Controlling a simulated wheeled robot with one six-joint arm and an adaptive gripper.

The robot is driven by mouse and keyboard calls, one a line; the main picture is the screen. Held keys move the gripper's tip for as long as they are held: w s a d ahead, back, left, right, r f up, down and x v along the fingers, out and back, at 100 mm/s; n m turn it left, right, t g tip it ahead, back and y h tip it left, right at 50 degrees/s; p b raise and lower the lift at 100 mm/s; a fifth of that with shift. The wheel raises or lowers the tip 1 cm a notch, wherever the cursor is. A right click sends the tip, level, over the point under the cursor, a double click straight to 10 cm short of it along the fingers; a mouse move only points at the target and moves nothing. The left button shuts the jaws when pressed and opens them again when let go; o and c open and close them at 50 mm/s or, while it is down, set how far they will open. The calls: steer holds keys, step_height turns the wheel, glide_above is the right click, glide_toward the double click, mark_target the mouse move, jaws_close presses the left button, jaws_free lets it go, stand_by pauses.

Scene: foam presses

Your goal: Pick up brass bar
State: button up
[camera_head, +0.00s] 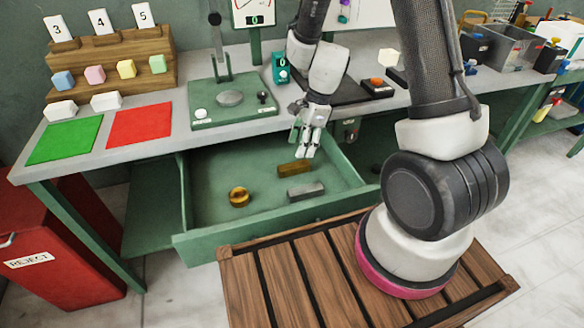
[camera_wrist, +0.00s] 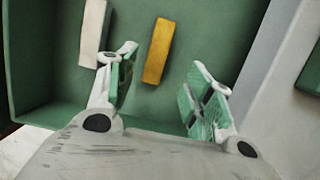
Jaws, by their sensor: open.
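A brass bar (camera_head: 295,168) lies flat in the open green drawer (camera_head: 205,232), towards the drawer's back right. It also shows in the wrist view (camera_wrist: 159,51), golden and slightly tilted, between and beyond my fingertips. My gripper (camera_head: 308,143) is above the drawer, just up and to the right of the bar. In the wrist view my gripper (camera_wrist: 163,85) is open and empty, its green-padded fingers wide apart. The fingers do not appear to touch the bar.
A grey bar (camera_head: 305,191) and a brass round piece (camera_head: 239,196) lie in the same drawer. The grey bar sits near my left finger in the wrist view (camera_wrist: 93,30). Drawer walls surround them, and the bench top (camera_head: 185,137) overhangs behind. A red reject bin (camera_head: 65,260) stands left.

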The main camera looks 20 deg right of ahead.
mark_target(294, 165)
steer(key=x, duration=0.7)
steer(key=shift+s+a+f, duration=0.15)
steer(key=shift+s+a, duration=0.05)
jaws_close()
